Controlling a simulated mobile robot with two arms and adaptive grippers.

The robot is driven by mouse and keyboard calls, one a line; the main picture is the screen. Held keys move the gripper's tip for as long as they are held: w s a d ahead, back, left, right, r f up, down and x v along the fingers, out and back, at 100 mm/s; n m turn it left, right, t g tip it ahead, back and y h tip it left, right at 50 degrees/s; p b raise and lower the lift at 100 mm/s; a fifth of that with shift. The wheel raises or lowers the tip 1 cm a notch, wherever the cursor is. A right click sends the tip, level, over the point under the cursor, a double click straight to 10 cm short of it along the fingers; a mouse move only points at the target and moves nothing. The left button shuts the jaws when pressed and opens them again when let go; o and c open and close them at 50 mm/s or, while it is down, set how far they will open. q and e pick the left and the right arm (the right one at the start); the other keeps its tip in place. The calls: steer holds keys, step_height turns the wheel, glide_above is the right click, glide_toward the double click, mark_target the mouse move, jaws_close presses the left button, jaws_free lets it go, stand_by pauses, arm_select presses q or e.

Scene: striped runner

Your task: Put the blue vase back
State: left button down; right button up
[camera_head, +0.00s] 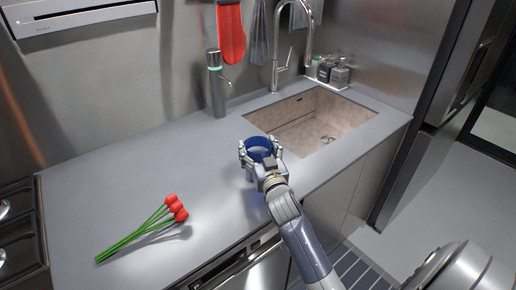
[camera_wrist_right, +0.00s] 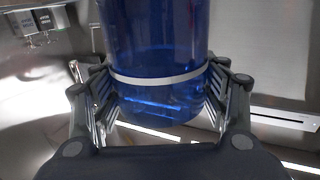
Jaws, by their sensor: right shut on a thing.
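The blue vase (camera_head: 258,145) is at the counter's front part, left of the sink. In the wrist view the vase (camera_wrist_right: 158,50) is translucent blue with a pale band around it. My right gripper (camera_head: 261,152) is shut around it, with a finger on each side of the vase in the wrist view (camera_wrist_right: 162,100). The vase looks upright. I cannot tell whether its base touches the counter (camera_head: 140,170). My left gripper is not in view.
Red flowers with green stems (camera_head: 150,228) lie on the counter at the left. A sink (camera_head: 310,125) with a tall faucet (camera_head: 277,60) is at the right. A grey metal dispenser (camera_head: 216,85) stands behind the vase. Small bottles (camera_head: 338,74) stand behind the sink. The left counter is mostly clear.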

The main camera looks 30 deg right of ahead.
steer(key=shift+r, duration=0.2)
steer(key=shift+f, duration=0.15)
steer(key=o, duration=2.1)
steer(key=shift+f, duration=0.1)
steer(key=shift+s, duration=0.1)
steer(key=shift+s+a, duration=0.15)
steer(key=shift+s, duration=0.2)
steer(key=b+v, duration=0.2)
steer(key=v, duration=0.9)
